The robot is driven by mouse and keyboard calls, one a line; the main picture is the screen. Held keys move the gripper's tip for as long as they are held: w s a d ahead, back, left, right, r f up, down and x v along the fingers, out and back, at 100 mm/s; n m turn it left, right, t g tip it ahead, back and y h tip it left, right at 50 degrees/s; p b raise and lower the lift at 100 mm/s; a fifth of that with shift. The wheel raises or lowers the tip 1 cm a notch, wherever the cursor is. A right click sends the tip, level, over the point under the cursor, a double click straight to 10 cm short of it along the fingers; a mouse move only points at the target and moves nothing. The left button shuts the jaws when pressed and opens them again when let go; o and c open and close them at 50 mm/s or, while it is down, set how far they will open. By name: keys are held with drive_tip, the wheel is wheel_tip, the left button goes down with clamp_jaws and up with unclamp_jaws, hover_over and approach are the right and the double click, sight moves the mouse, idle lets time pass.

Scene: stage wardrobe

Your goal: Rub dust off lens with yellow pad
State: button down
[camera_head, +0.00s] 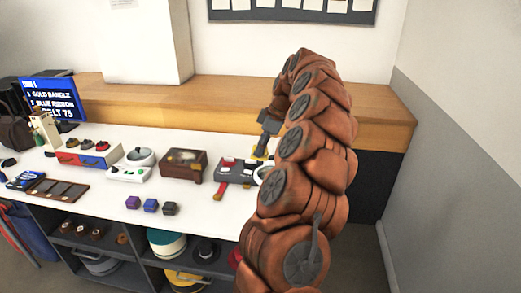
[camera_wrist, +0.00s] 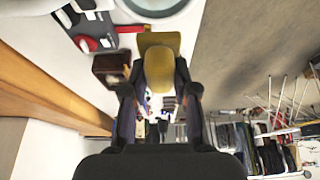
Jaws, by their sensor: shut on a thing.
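My gripper (camera_head: 266,143) is shut on a yellow pad (camera_wrist: 159,69), with a dark finger on each side of it in the wrist view. A bit of yellow also shows below the gripper in the head view. A round, white-rimmed thing with a grey middle, seemingly the lens (camera_wrist: 152,5), is cut off by the top edge of the wrist view, just beyond the pad. In the head view a white ring (camera_head: 261,173) shows beside my arm, which hides part of it. I cannot tell whether the pad touches the lens or whether dust lies on it.
A dark grey tray (camera_head: 235,178) with red and white items stands left of the ring. Further left are a brown box (camera_head: 183,165), a white device (camera_head: 127,173), small coloured cubes (camera_head: 150,205) and a blue sign (camera_head: 54,98).

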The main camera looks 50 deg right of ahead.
drive_tip(key=shift+r, duration=0.1)
drive_tip(key=shift+r+p, duration=0.3)
drive_tip(key=shift+r, duration=1.1)
